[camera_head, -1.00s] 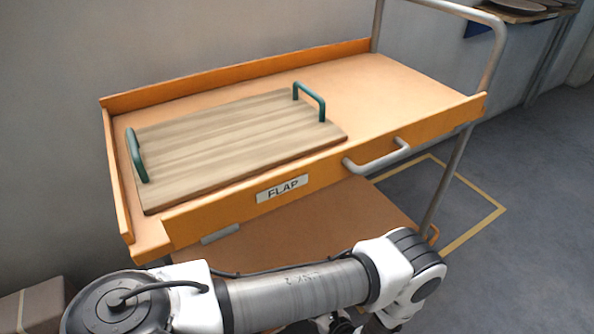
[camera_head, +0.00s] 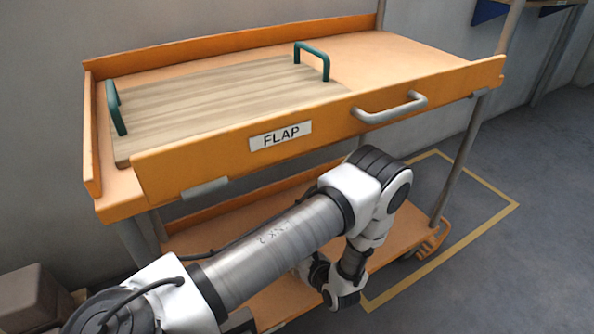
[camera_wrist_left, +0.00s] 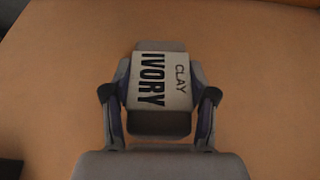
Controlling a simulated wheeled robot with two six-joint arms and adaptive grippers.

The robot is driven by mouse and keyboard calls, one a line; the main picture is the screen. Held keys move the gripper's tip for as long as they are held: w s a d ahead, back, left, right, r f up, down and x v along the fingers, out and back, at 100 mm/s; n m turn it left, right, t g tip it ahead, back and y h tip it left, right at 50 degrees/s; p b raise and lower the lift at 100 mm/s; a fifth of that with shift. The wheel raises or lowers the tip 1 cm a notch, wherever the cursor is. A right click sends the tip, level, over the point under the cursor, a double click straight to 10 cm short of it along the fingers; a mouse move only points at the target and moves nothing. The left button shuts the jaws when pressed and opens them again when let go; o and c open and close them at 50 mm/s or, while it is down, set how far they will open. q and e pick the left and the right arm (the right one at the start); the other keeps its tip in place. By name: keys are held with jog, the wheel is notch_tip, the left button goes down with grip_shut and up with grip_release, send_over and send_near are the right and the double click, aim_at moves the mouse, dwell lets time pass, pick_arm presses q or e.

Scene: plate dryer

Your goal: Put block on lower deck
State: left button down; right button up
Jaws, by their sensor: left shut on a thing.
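In the left wrist view the block (camera_wrist_left: 160,82), pale with dark letters reading "IVORY" and "CLAY", sits between the fingers of my left gripper (camera_wrist_left: 160,100), which is shut on it. An orange-brown surface (camera_wrist_left: 260,90) fills the picture behind the block; I cannot tell whether the block touches it. In the head view my left arm reaches in front of the cart, and its wrist is low over the lower deck (camera_head: 408,230). The block and fingertips are hidden there. My right gripper is not in view.
The orange upper deck (camera_head: 385,55) carries a wooden board (camera_head: 220,95) with two green handles. A front panel marked FLAP (camera_head: 225,150), with a grey handle (camera_head: 390,108), stands above the lower deck. A brown box (camera_head: 30,300) is at the lower left.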

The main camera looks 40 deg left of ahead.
pick_arm(q)
notch_tip(320, 180, down, 3)
jog(key=shift+f+b, duration=0.15)
jog(key=shift+b, duration=0.65)
jog(key=shift+r, duration=0.2)
jog(key=shift+f, duration=0.2)
jog(key=shift+c, duration=1.7)
grip_release()
jog(key=shift+r, duration=0.1)
